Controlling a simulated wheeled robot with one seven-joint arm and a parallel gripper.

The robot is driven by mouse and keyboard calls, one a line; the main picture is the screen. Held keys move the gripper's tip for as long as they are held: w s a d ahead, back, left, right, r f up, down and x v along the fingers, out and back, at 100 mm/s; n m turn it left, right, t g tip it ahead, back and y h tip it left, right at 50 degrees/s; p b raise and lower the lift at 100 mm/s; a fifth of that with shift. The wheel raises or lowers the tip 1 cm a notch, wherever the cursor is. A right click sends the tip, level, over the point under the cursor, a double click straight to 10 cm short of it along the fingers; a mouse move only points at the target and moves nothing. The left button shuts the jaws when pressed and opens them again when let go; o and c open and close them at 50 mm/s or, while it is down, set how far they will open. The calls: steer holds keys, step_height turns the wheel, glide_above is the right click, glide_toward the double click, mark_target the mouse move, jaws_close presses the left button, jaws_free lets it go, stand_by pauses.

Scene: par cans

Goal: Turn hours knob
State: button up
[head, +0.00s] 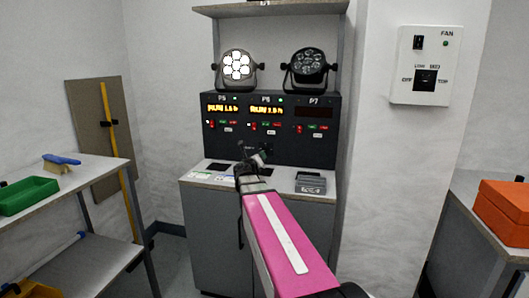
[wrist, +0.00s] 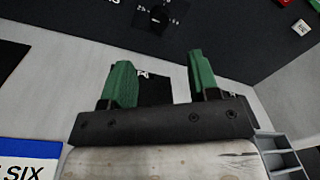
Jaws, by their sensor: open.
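A dark round knob (wrist: 158,18) with a ring of pale numbers sits on the black front panel at the top of the wrist view. I cannot read a label that names it as the hours knob. The black panel (head: 318,150) stands at the back of the grey cabinet in the head view, and my arm partly covers its lower middle. My gripper (head: 260,157) is in front of this panel, above the counter. In the wrist view its two green fingers (wrist: 162,80) are spread apart with nothing between them. The knob lies beyond the fingertips, apart from them.
Two par lamps, one lit (head: 237,68) and one dark (head: 308,66), stand on the panel. A grey tray (head: 311,183) lies on the counter at right. A FAN switch box (head: 425,65) is on the right wall. Side tables hold a green bin (head: 27,195) and an orange box (head: 503,207).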

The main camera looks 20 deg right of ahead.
mark_target(265, 150)
steer(key=x, duration=1)
steer(key=c, duration=0.9)
